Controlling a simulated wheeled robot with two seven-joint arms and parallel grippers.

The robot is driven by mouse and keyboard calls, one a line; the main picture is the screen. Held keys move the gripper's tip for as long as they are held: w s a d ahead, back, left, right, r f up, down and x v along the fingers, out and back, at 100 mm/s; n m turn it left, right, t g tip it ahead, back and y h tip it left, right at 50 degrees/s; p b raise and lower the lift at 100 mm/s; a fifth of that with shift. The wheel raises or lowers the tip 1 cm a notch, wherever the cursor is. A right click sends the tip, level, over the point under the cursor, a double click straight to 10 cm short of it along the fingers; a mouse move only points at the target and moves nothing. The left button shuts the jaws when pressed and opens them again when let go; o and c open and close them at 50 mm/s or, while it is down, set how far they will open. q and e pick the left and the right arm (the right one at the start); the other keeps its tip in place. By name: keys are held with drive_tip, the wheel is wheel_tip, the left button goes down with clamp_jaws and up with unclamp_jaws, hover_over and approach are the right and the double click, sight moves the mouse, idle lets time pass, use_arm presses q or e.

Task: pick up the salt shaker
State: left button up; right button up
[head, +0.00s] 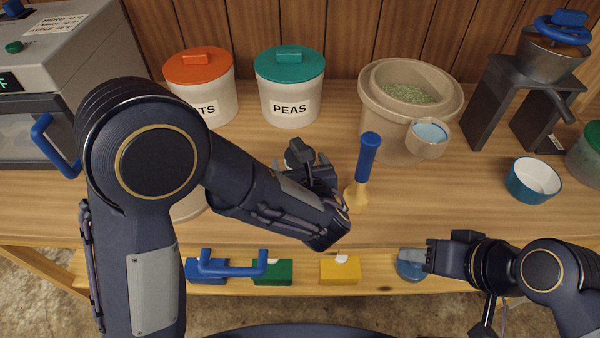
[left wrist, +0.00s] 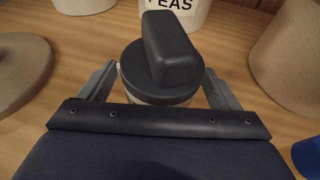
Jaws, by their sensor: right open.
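A small pale container with a dark grey lid and block knob (left wrist: 170,50) stands on the wooden counter in the left wrist view; it may be the salt shaker, though no label shows. In the head view its dark top (head: 299,152) shows just beyond my left gripper (head: 310,168). In the left wrist view my left gripper (left wrist: 160,92) is open, with one finger on each side of the container; its lower body is hidden. My right gripper (head: 415,256) is open at the counter's front, beside a blue-grey round piece (head: 408,270).
A blue-handled tool with a yellow base (head: 366,160) stands right of my left gripper. Behind are an orange-lidded canister (head: 200,68), the PEAS canister (head: 290,88) and a beige bucket (head: 378,125). A blue bowl (head: 533,180) is at right. Coloured blocks (head: 340,271) lie along the lower front.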

use_arm(q)
drive_tip(key=c, duration=1.1)
drive_tip(key=shift+c, duration=0.2)
drive_tip(key=shift+r, duration=0.1)
drive_tip(key=shift+r, duration=0.6)
drive_tip(key=s+d+r+p, duration=0.1)
drive_tip(key=s+r, duration=1)
drive_tip(key=s, duration=0.3)
drive_tip(key=shift+d+r+p, duration=0.25)
drive_tip(key=shift+r+p, duration=0.05)
drive_tip(key=shift+r, duration=0.05)
